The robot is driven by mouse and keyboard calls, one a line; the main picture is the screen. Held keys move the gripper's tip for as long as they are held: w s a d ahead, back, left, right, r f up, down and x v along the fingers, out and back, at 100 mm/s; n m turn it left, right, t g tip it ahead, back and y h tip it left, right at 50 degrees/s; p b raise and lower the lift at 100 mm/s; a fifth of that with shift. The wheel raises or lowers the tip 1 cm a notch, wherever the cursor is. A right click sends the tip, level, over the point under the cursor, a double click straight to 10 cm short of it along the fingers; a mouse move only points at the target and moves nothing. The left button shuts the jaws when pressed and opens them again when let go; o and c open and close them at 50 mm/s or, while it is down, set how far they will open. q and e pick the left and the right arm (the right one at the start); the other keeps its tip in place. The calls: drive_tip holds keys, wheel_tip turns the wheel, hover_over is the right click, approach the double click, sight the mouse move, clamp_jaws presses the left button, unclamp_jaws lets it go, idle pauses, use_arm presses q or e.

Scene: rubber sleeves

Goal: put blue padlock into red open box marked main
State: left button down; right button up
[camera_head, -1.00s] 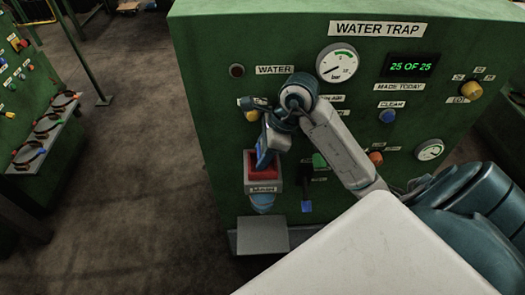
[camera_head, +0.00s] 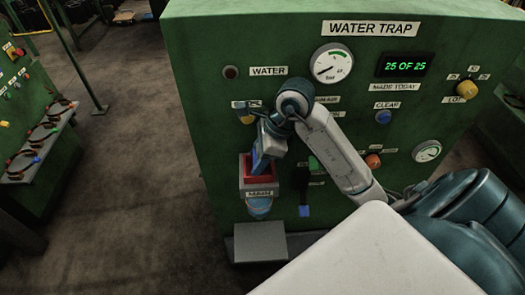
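The red open box (camera_head: 259,180) is fixed to the front of the green machine; it has a grey frame and a label below, too blurred to read surely. My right gripper (camera_head: 262,158) points down just over the box's opening. A blue piece, which looks like the blue padlock (camera_head: 256,161), is at its fingertips, and its lower end overlaps the box opening. Whether it touches the box inside cannot be told. The fingers are small and partly hidden by the wrist, but they appear closed on it. My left gripper is out of view.
The green machine panel (camera_head: 200,100) carries a gauge (camera_head: 332,63), knobs and a display (camera_head: 406,65). A pale blue bowl (camera_head: 260,207) hangs under the box. A grey step (camera_head: 260,242) juts out below.

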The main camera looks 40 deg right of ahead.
drive_tip(key=shift+o, duration=0.4)
drive_tip(key=shift+s+d+f, duration=0.1)
drive_tip(key=shift+d+f, duration=0.05)
drive_tip(key=shift+o, duration=0.3)
drive_tip(key=b+v, duration=0.1)
drive_tip(key=v, duration=0.9)
drive_tip(key=shift+b, duration=0.4)
drive_tip(key=shift+r, duration=0.55)
